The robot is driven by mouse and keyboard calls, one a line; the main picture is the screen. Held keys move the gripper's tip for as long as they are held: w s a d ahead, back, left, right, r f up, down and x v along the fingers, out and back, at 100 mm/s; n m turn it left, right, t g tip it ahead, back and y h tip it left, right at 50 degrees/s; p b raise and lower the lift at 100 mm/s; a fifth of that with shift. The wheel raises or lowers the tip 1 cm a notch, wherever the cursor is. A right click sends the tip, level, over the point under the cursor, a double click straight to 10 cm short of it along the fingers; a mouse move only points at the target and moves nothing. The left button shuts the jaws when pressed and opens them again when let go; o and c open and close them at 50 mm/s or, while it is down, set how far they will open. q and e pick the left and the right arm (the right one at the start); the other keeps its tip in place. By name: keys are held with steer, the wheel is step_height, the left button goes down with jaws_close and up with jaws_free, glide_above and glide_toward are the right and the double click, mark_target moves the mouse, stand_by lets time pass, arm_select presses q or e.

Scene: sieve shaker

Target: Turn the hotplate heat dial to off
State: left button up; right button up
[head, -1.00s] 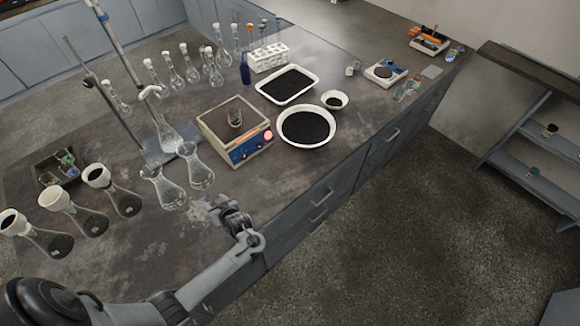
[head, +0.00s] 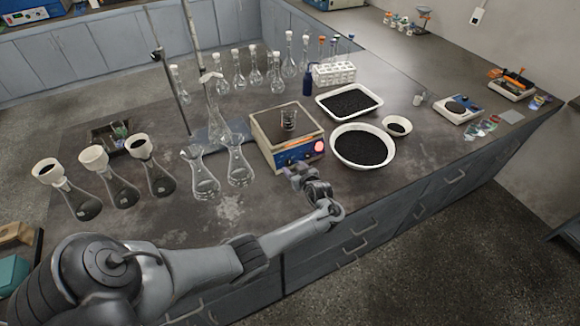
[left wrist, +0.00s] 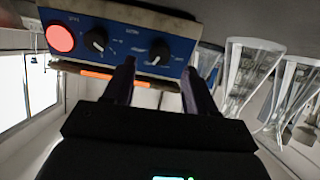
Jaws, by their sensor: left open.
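In the left wrist view the panel carries a lit red round light (left wrist: 60,38) and two black dials with white pointer marks. One dial (left wrist: 97,39) is nearer the light; the other dial (left wrist: 158,51) appears between my left fingertips (left wrist: 160,68). The labels are too small to read. My left gripper is open and empty, just in front of the panel; contact cannot be seen. My right gripper is out of view.
Glass flasks (head: 238,165) stand left of the hotplate. A white bowl of dark grains (head: 362,147) stands close on its right, with a tray of grains (head: 349,101) behind. The bench front edge lies under my left arm.

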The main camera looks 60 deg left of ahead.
mark_target(289, 164)
arm_select(q)
steer(key=shift+b+x, duration=0.6)
steer(key=shift+x, duration=1.95)
steer(key=c, duration=1.1)
steer(key=shift+o, duration=0.2)
steer(key=shift+f, duration=0.1)
